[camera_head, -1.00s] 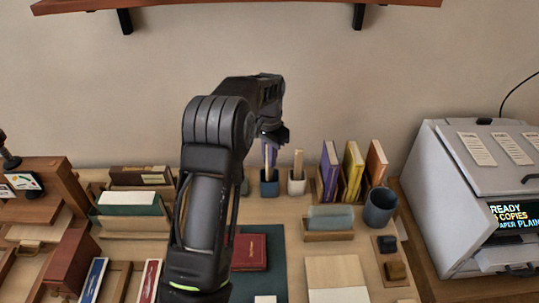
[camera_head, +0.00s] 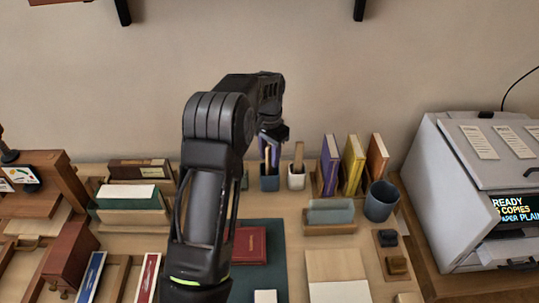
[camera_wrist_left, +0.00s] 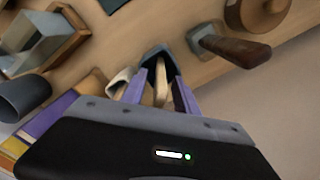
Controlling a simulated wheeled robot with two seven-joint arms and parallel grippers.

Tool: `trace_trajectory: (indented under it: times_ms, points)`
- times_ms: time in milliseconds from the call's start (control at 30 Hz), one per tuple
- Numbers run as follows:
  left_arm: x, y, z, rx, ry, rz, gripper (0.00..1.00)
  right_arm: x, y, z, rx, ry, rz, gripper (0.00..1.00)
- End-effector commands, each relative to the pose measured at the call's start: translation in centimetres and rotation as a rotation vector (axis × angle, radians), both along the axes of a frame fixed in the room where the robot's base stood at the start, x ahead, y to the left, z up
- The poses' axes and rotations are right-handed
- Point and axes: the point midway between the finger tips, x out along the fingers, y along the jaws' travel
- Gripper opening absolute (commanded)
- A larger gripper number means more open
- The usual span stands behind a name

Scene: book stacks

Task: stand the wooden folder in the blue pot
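The blue pot (camera_head: 269,183) stands near the back of the desk; it also shows in the wrist view (camera_wrist_left: 158,52). The wooden folder (camera_head: 267,157) stands upright in it, with its lower end hidden inside. My left gripper (camera_head: 269,150) is above the pot, pointing down. In the wrist view its two purple fingers (camera_wrist_left: 167,82) are spread on either side of the folder (camera_wrist_left: 160,92), with a gap seeming to show around it. My right gripper is in neither view.
A pale pot (camera_head: 296,181) with a wooden stick stands close to the right. Further right are upright books (camera_head: 353,165) and a grey-blue cup (camera_head: 380,201). A brown-handled object (camera_wrist_left: 238,50) lies beside the pot. My left arm hides part of the desk.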

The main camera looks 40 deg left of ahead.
Motion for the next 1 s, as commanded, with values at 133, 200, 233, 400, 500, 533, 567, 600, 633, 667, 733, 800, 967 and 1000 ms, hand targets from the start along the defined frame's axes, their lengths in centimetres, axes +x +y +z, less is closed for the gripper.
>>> trace_trajectory:
  times_ms: [133,200,233,400,500,533,567,600,633,667,733,800,967,1000]
  points:
    - [0.0,0.0,0.0,0.000,0.000,0.000,0.38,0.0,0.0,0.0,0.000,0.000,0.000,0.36]
    - [0.0,0.0,0.0,0.000,0.000,0.000,0.38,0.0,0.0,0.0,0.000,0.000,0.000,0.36]
    - [0.0,0.0,0.0,0.000,0.000,0.000,0.38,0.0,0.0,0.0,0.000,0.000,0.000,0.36]
    - [0.1,0.0,0.8,0.000,-0.002,-0.001,0.38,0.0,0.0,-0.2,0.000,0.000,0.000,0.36]
    - [0.1,0.0,2.1,0.000,-0.004,0.000,0.38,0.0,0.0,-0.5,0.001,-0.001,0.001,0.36]
    - [0.1,0.0,2.6,0.000,-0.005,0.000,0.38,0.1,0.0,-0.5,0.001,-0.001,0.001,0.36]
    - [0.1,0.0,3.1,-0.001,-0.004,0.000,0.38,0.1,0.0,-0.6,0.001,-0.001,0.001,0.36]
    - [0.1,0.0,3.8,0.000,-0.004,0.000,0.38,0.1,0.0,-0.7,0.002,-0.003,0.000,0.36]
    - [0.1,0.0,4.3,0.000,-0.004,0.000,0.38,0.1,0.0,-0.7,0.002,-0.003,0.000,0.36]
    - [0.1,0.0,4.8,0.000,-0.005,0.000,0.38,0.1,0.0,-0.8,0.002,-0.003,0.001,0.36]
    - [0.1,0.0,5.9,0.002,-0.003,0.000,0.38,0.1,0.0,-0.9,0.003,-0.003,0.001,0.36]
    - [0.1,0.0,6.8,0.001,-0.002,0.000,0.38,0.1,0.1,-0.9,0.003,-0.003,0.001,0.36]
    - [0.0,0.0,7.8,0.001,-0.001,0.000,0.38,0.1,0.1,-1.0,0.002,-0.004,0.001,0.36]
    - [0.0,0.0,7.9,0.000,-0.001,0.000,0.38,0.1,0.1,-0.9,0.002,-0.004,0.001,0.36]
